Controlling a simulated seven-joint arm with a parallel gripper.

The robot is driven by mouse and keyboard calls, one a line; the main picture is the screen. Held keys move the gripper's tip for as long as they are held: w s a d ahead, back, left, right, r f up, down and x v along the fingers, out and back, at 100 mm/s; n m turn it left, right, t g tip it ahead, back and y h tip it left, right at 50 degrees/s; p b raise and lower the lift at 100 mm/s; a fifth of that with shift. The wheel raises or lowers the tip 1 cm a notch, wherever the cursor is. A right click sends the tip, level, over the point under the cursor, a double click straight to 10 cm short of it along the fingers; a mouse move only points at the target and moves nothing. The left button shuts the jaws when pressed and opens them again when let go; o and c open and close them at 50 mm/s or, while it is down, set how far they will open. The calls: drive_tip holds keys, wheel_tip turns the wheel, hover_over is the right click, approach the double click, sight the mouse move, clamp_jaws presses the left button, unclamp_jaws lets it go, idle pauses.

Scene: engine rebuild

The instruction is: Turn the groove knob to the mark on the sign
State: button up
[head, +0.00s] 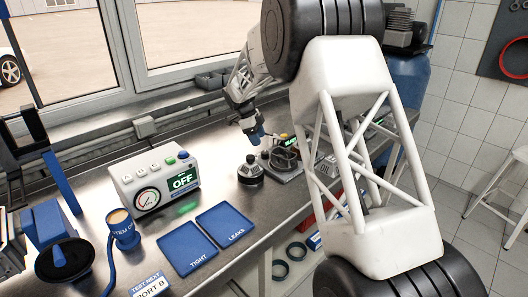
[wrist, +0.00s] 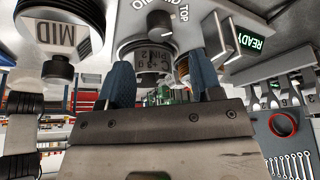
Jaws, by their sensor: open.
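In the wrist view, my gripper (wrist: 163,78) is open, its two blue fingertips apart. A dark round knob-like part (wrist: 150,56) with partly readable lettering shows beyond and between the fingertips. I cannot tell whether they touch it. White lettering by it (wrist: 184,12) includes "TOP", upside down; part of it is cut off. A small display (wrist: 250,43) reads READY. In the head view, my gripper (head: 257,136) points down over a small dark-based bench device (head: 283,158); its knob is not clear there. I cannot make out the sign's mark.
A black round piece (head: 250,172) stands left of the device; a piece marked MID (wrist: 62,35) shows in the wrist view. A grey box (head: 155,184) reading OFF and blue trays TIGHT (head: 187,248) and LEAKS (head: 226,225) lie left.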

sight(265, 152)
drive_tip(key=shift+x, duration=3.35)
drive_tip(key=c, duration=0.9)
drive_tip(key=shift+n, duration=0.4)
drive_tip(key=n+t, duration=0.2)
drive_tip(key=n, duration=0.3)
drive_tip(key=shift+s, duration=0.1)
drive_tip(key=n+t, duration=0.1)
drive_tip(key=n, duration=0.1)
drive_tip(key=n+t+y, duration=0.1)
drive_tip(key=n, duration=0.2)
drive_tip(key=shift+d, duration=0.1)
